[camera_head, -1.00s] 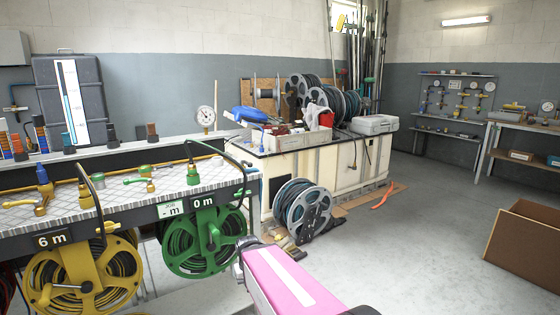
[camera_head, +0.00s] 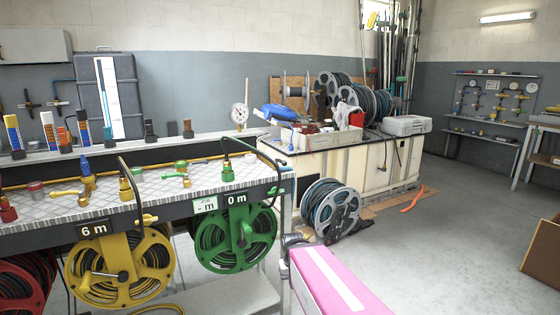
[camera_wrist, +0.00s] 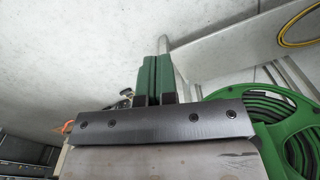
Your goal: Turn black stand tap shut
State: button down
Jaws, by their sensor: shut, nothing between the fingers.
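I cannot pick out a black stand with its tap in either view. On the bench's metal top (camera_head: 110,208), a yellow-handled tap (camera_head: 70,192) stands behind the yellow reel. A smaller yellow tap with a green part (camera_head: 180,174) stands farther right, behind the green reel. My gripper (camera_wrist: 156,68) shows in the wrist view as two green fingers side by side, shut and empty, over pale floor. It touches no tap there. In the head view my pink arm link is at the lower middle, right of the bench; the fingers are not clearly seen there.
The yellow reel (camera_head: 119,272), green reel (camera_head: 235,240) and part of a red reel (camera_head: 20,287) hang along the bench front. The green reel also shows right of my gripper in the wrist view (camera_wrist: 262,118). A grey hose reel (camera_head: 330,212) stands on the floor. Open floor lies right.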

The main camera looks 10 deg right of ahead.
jog(key=c, duration=1.4)
grip_release()
jog(key=o, duration=0.3)
jog(key=shift+w+r, duration=0.3)
jog(key=shift+w, duration=0.05)
jog(key=m+t+y, duration=0.4)
jog(key=t+y, duration=0.5)
jog(key=t, duration=0.3)
send_near(282, 162)
jog(key=w, duration=0.2)
jog(key=x, duration=0.9)
jog(key=shift+w+a+f, duration=0.1)
jog(key=shift+w+f, duration=0.2)
jog(key=shift+f, duration=0.2)
grip_shut()
